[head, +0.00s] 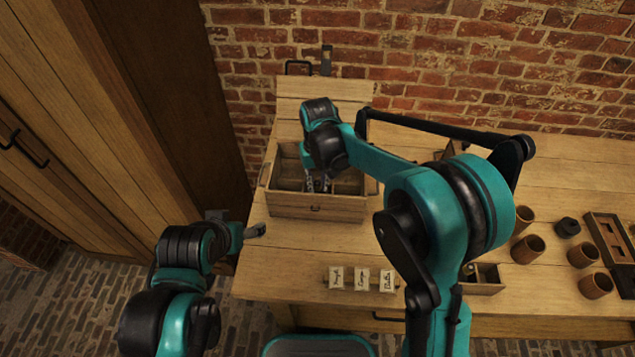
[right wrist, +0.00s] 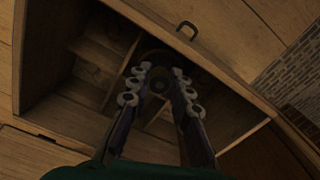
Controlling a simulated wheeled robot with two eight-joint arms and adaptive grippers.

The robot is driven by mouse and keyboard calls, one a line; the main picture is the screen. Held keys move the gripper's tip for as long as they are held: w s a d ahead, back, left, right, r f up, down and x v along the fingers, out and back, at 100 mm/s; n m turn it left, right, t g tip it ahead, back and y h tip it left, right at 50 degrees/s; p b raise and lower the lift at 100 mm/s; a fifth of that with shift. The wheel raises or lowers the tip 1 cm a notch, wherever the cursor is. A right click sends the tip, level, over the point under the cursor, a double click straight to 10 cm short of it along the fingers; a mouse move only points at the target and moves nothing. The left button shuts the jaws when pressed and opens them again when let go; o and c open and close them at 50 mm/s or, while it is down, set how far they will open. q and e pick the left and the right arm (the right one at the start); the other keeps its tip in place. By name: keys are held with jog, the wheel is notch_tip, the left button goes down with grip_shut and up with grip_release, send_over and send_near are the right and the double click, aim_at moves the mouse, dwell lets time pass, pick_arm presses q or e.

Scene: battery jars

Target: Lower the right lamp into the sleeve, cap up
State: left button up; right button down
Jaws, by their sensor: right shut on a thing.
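My right gripper (head: 318,184) reaches down into an open wooden box (head: 316,207) on the bench. In the right wrist view its two fingers (right wrist: 158,88) point down among the box's compartments, with a gap between them. They are shut on a dark thing, which I take to be the lamp; its shape and cap are too dark to make out. A dark rounded edge (right wrist: 153,57) shows beyond the fingertips; I cannot tell whether it is the sleeve. My left gripper (head: 256,230) is at the bench's left edge, apart from the box; its jaw opening is unclear.
Thin dividers (right wrist: 95,52) split the box inside. Three small labelled blocks (head: 361,279) stand near the bench's front edge. Several brown cups (head: 527,250) and a tray (head: 607,238) stand on the right. Bare bench lies between box and blocks. A brick wall rises behind.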

jog(key=shift+f+b, duration=0.3)
jog(key=shift+f, duration=0.15)
dwell(0.3)
jog(key=c, duration=1.3)
grip_release()
notch_tip(320, 180, up, 12)
